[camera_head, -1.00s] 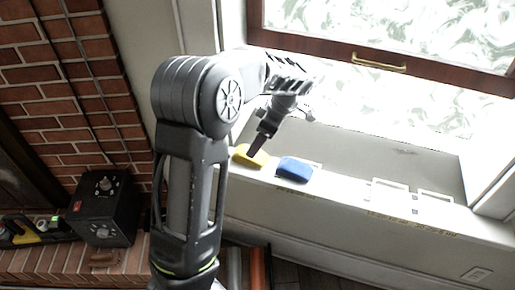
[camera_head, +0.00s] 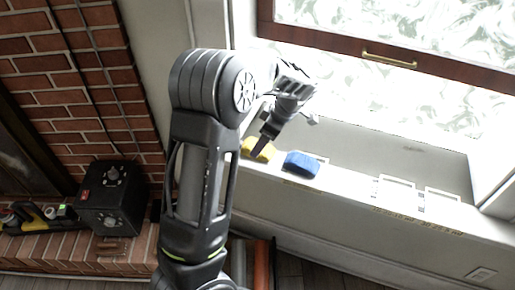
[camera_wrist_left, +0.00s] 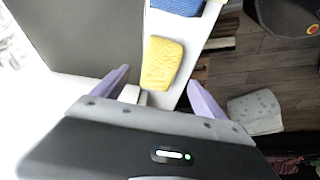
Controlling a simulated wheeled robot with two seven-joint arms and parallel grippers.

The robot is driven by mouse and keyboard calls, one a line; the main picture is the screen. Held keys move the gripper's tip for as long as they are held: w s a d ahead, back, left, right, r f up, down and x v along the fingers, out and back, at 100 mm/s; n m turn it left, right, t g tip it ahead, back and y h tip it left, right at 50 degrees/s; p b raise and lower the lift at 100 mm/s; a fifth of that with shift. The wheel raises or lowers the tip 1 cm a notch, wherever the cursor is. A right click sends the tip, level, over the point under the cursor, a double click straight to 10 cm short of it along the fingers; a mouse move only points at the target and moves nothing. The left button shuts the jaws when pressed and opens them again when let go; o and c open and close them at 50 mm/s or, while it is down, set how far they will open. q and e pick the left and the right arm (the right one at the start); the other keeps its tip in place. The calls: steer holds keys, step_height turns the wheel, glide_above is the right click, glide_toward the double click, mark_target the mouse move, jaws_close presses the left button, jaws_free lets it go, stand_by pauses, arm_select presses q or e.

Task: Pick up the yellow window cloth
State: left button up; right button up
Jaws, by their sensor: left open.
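The yellow window cloth (camera_head: 258,149) lies on the white window sill (camera_head: 345,195), partly behind my left gripper in the head view. In the left wrist view the yellow cloth (camera_wrist_left: 161,62) lies ahead of and between the two fingertips, and neither finger touches it there. My left gripper (camera_head: 260,148) is open and empty, pointing down at the cloth; its two fingers (camera_wrist_left: 158,78) show spread apart in the wrist view. Just right of the yellow cloth lies a blue cloth (camera_head: 301,164), which also shows at the top of the wrist view (camera_wrist_left: 180,5). My right gripper is not in view.
Outlined white rectangles (camera_head: 397,192) are on the sill to the right. The brown window frame (camera_head: 420,60) with a brass handle (camera_head: 389,59) is behind. A black box (camera_head: 113,199) stands on the brick ledge (camera_head: 70,250) at left, beside a brick wall.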

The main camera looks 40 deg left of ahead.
arm_select(q)
steer(key=shift+x, duration=2)
steer(key=shift+w, duration=0.1)
steer(key=c, duration=1.4)
steer(key=shift+c, duration=0.2)
step_height(320, 180, up, 10)
steer(key=shift+r, duration=0.1)
